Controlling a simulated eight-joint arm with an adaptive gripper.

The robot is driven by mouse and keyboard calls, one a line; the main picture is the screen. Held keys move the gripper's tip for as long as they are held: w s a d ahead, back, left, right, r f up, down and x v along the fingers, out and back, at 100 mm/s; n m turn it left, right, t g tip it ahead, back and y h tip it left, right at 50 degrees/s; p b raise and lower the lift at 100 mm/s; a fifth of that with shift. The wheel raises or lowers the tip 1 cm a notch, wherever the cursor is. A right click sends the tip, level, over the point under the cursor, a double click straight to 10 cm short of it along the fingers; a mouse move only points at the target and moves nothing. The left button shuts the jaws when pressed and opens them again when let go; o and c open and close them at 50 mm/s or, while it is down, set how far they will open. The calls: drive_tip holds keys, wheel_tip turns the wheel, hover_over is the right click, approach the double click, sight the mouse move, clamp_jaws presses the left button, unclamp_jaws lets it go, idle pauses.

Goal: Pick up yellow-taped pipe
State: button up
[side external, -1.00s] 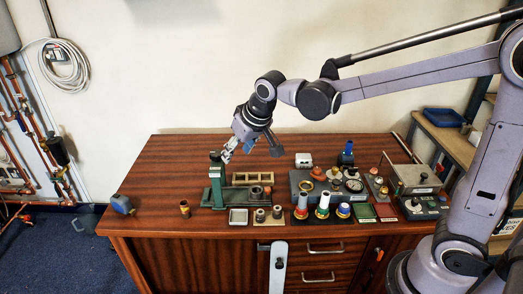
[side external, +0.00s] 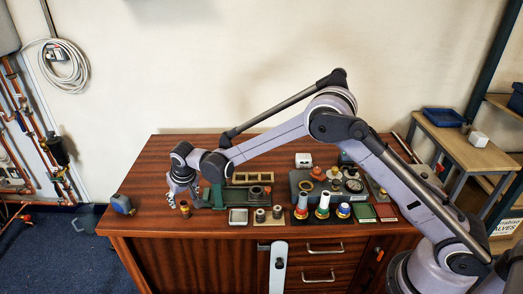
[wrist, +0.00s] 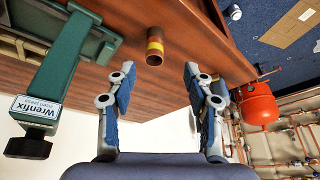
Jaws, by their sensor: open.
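The yellow-taped pipe (side external: 185,210) is a short copper piece standing on the left part of the wooden bench. In the wrist view the pipe (wrist: 154,48) shows its open end and a yellow band, lying beyond the gap between my fingertips. The exact distance from fingertips to pipe is hard to tell.
The green clamp (wrist: 66,72) stands close to the left of my fingers in the wrist view. A blue bottle-like object (side external: 122,204) is near the bench's left edge.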

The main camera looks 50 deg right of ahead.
sight(185, 209)
drive_tip(key=x, duration=0.5)
drive_tip(key=shift+f, duration=0.15)
drive_tip(key=f, duration=0.1)
drive_tip(key=w+d+f, duration=0.1)
drive_tip(key=f, duration=0.1)
drive_tip(key=shift+w+f, duration=0.1)
drive_tip(key=shift+w, duration=0.05)
drive_tip(key=shift+x, duration=0.85)
drive_tip(key=shift+d, duration=0.1)
clamp_jaws()
